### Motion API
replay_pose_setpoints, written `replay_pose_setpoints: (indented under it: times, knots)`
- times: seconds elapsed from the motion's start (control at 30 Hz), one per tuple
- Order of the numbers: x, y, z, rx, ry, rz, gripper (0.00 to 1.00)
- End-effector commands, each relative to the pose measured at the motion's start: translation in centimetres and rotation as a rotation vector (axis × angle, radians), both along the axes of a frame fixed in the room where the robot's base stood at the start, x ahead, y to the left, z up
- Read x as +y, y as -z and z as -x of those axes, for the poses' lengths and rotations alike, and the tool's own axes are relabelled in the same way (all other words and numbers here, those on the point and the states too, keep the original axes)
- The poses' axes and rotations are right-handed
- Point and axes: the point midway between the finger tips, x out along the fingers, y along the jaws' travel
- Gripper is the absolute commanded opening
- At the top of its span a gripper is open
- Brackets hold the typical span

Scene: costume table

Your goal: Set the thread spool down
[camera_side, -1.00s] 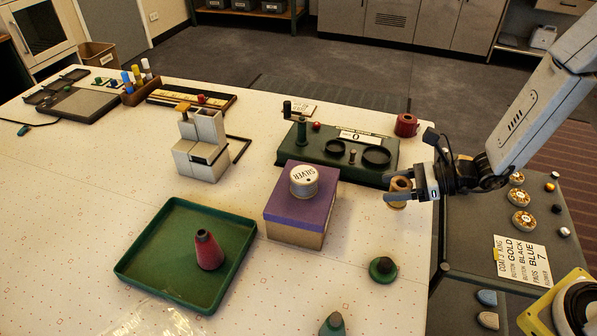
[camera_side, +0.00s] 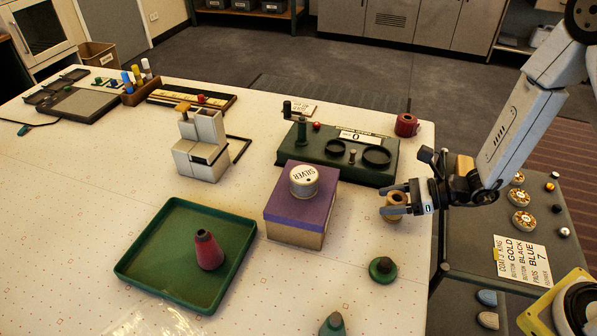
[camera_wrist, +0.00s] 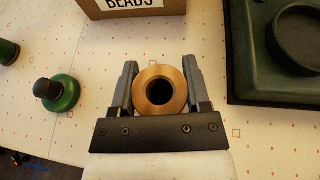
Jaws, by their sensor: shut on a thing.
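A tan, copper-topped thread spool (camera_side: 396,208) is upright between the two grey fingers of my gripper (camera_side: 394,199), which is shut on it. In the wrist view the spool (camera_wrist: 160,90) shows from above, with its dark centre hole, and a finger of my gripper (camera_wrist: 159,85) lies on each side. The spool is over the right part of the pale table (camera_side: 360,240), in front of the dark green tool base (camera_side: 330,160). I cannot tell whether its lower end touches the tabletop.
A cardboard box with a purple lid (camera_side: 290,208) and silver tin (camera_side: 305,180) stands to the left. A green tray (camera_side: 150,265) holds a red cone (camera_side: 208,250). A red spool (camera_side: 406,125) stands behind. The table's right edge is close.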

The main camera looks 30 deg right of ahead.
Motion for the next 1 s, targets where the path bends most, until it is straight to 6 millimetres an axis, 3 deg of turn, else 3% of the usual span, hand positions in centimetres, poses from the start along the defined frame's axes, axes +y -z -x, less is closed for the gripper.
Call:
replay_pose_setpoints:
  times: [0.13, 0.17, 0.23, 0.27, 0.77, 1.0]
  knots:
    - [0.0, 0.3, 0.0, 0.000, 0.000, 0.000, 0.02]
    - [0.0, 0.3, 0.0, -0.001, 0.000, 0.001, 0.70]
    - [0.0, 0.3, 0.0, -0.001, 0.000, 0.001, 0.93]
    - [0.0, 0.3, 0.0, 0.000, 0.000, 0.000, 0.96]
    - [0.0, -0.1, 0.0, 0.000, 0.001, 0.000, 0.96]
    - [-1.6, -0.9, 1.1, 0.000, 0.004, 0.000, 0.96]
